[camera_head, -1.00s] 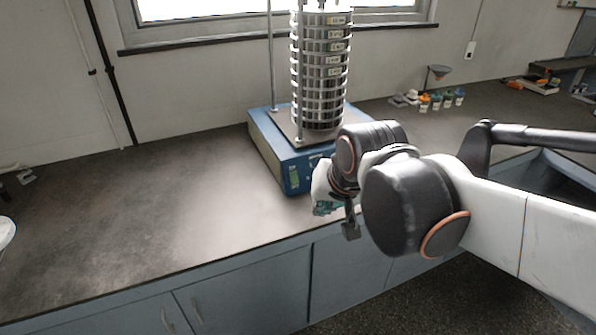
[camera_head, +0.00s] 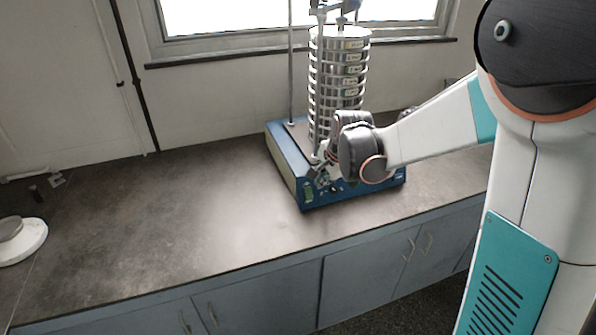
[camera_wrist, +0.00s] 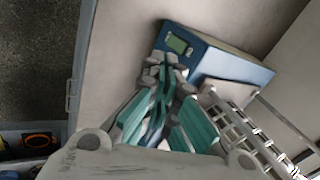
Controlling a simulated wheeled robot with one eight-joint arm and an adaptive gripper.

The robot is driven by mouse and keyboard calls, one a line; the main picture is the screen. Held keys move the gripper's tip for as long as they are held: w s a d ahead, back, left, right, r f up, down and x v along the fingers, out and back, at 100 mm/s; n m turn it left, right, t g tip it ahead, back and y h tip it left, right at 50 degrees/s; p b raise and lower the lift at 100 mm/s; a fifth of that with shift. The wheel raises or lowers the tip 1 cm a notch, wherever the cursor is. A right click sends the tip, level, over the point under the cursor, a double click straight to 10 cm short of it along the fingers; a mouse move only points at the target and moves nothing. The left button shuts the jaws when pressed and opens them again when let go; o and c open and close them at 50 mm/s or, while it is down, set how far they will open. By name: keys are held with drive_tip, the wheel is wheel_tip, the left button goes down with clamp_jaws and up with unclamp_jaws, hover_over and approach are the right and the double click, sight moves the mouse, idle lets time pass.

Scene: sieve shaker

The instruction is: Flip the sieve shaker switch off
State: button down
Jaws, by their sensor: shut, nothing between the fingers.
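The sieve shaker has a blue base (camera_head: 288,160) on the dark worktop, with a tall stack of metal sieves (camera_head: 338,85) on top. My gripper (camera_head: 322,176) is in front of the base's front panel, near its left part, with its fingers shut and empty. My gripper and wrist hide part of the front panel. I cannot tell whether the fingertips touch the panel.
The worktop (camera_head: 170,210) is clear to the left of the shaker. A white round dish-like thing (camera_head: 18,240) sits at the far left. Grey cabinets (camera_head: 265,290) run below the worktop's front edge. A window (camera_head: 230,18) is behind.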

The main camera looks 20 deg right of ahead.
drive_tip(key=shift+w+d+f+m+p, duration=0.25)
drive_tip(key=shift+w+d+f+m, duration=0.1)
drive_tip(key=shift+w+f+m, duration=0.3)
drive_tip(key=shift+w+d+f+m+p, duration=0.3)
drive_tip(key=shift+w+f+m, duration=0.15)
drive_tip(key=shift+w+f, duration=0.3)
drive_tip(key=shift+w+r, duration=0.1)
drive_tip(key=b, duration=0.5)
approach(312, 197)
drive_tip(key=shift+x, duration=3.3)
